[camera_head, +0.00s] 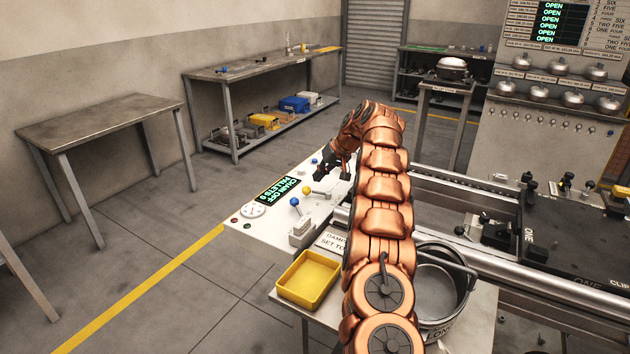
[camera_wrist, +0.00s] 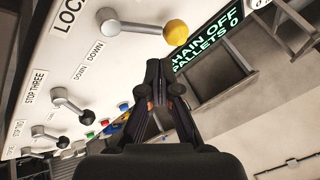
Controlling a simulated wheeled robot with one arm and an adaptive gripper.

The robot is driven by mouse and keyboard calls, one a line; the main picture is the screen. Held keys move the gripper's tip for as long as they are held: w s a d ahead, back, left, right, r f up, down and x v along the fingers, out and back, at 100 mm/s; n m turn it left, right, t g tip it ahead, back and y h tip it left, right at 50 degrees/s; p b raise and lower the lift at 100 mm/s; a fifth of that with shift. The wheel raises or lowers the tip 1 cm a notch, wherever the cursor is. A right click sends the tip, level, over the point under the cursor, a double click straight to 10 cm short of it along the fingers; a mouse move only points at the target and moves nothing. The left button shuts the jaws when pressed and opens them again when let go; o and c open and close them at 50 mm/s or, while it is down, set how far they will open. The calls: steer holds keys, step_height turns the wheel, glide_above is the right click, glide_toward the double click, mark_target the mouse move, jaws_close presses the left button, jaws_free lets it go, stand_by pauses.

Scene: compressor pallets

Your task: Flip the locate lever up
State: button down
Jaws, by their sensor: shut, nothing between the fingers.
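The panel label starting "LOC" (camera_wrist: 70,14) is cut off at the top left of the wrist view. Beside it is a lever with a grey shaft and a yellow ball (camera_wrist: 175,33), angled across the panel; DOWN labels stand near it. A yellow-knobbed lever also shows on the white panel in the head view (camera_head: 306,190). My gripper (camera_wrist: 158,72) is shut and empty, its tips just below the yellow ball in the wrist picture and apparently apart from it. In the head view my gripper (camera_head: 321,173) hangs over the panel near the levers.
A blue-knobbed lever (camera_head: 294,202) stands beside the yellow one. Grey levers by STOP THREE (camera_wrist: 62,100) and other stop labels are further left in the wrist view. The display (camera_wrist: 205,40) reads CHAIN OFF, PALLETS 0. A yellow tray (camera_head: 309,280) and a grey bucket (camera_head: 440,290) are nearer me.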

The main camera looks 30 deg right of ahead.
steer(key=v, duration=0.8)
steer(key=shift+r, duration=0.25)
steer(key=shift+s, duration=0.1)
stand_by(0.3)
